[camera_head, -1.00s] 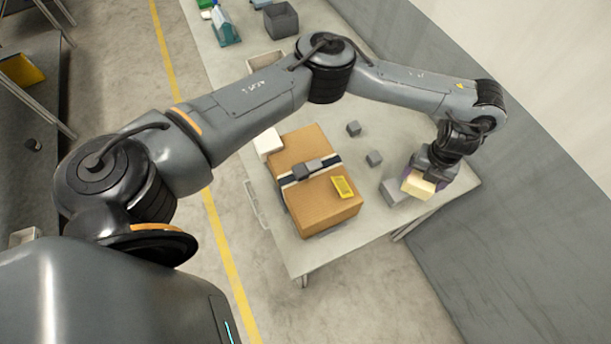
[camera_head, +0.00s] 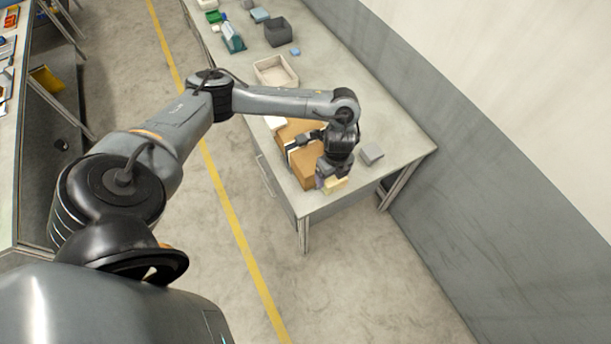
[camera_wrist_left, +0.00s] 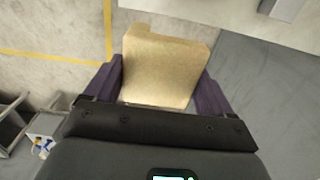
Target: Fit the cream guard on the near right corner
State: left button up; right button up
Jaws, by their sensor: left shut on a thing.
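My left gripper (camera_head: 331,177) is shut on the cream guard (camera_head: 336,186) and holds it by the near right part of the cardboard box (camera_head: 307,179). In the left wrist view the guard (camera_wrist_left: 160,68) sits between the two purple fingers of the gripper (camera_wrist_left: 158,82), with a notch at its far edge. My arm and gripper hide much of the box, including its near right corner. I cannot tell whether the guard touches the box. My right gripper is not in view.
A white block (camera_head: 275,122) is at the box's far left corner. A pale tray (camera_head: 276,72) and a dark bin (camera_head: 278,32) stand farther back. The table's near edge is close.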

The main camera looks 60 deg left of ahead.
pick_arm(q)
jog(key=shift+s+a+f, duration=0.1)
jog(key=shift+s, duration=0.45)
jog(key=shift+s+a+f, duration=0.15)
jog(key=shift+a+f, duration=0.1)
jog(key=a+f+b, duration=0.1)
jog(key=a+f, duration=0.1)
jog(key=a, duration=0.1)
jog(key=a+f+b, duration=0.1)
jog(key=a+f, duration=0.1)
jog(key=a, duration=0.2)
jog(key=s+a+f+b, duration=0.1)
jog(key=a+f+b, duration=0.1)
jog(key=a, duration=0.2)
jog(key=shift+s+f, duration=0.1)
jog(key=shift+f, duration=2.25)
jog(key=shift+f+b, duration=0.5)
jog(key=shift+f, duration=0.05)
